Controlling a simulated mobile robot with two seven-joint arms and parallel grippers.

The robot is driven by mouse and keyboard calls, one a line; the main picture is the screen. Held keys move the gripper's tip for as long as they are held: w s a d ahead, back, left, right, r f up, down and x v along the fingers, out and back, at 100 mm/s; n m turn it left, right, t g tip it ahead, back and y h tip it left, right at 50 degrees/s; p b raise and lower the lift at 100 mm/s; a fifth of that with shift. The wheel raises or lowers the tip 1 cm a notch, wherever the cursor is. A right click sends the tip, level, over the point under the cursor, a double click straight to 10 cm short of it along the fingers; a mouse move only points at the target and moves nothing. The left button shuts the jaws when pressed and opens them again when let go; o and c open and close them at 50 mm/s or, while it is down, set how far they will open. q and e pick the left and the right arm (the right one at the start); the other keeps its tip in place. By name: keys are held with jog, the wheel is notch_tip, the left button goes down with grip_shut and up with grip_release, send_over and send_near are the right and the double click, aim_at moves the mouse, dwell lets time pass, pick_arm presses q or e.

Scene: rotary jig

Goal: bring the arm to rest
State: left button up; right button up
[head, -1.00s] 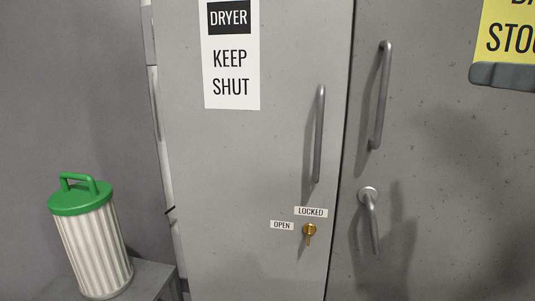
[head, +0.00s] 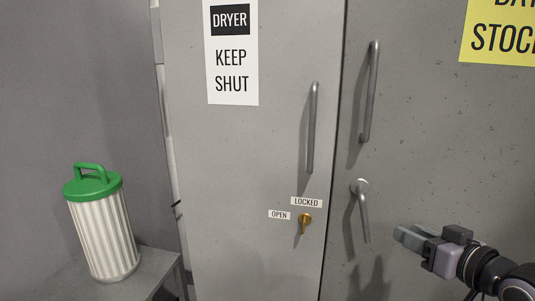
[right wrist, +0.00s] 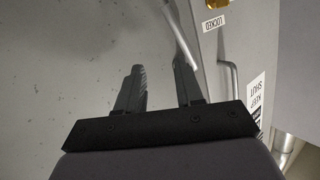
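My right gripper (head: 402,235) shows at the lower right of the head view, in front of the right grey door. In the right wrist view its two fingers (right wrist: 159,64) stand apart with nothing between them. A lever handle (head: 364,217) hangs down, slightly tilted, on the right door, to the left of the gripper. The lever (right wrist: 179,35) also shows near the right-hand finger in the wrist view; I cannot tell the exact gap between them. My left gripper is out of view.
The left dryer door (head: 270,130) looks shut, with a bar handle (head: 313,128) and a brass lock (head: 304,218). The right door has another bar handle (head: 370,92). A green-lidded ribbed canister (head: 103,230) stands on a grey stand (head: 153,270) at left.

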jog(key=s+a+f+h, duration=0.1)
jog(key=s+a+f, duration=0.15)
jog(key=f, duration=0.85)
jog(key=s+a+f+g+h, duration=0.1)
jog(key=s+a+f+g, duration=0.1)
jog(key=s+f, duration=0.8)
jog(key=s+a+f+g+h, duration=0.1)
jog(key=s+a+f+g, duration=0.1)
jog(key=s+f, duration=0.9)
jog(key=shift+a+f, duration=0.55)
jog(key=shift+a, duration=0.1)
jog(key=shift+s, duration=0.1)
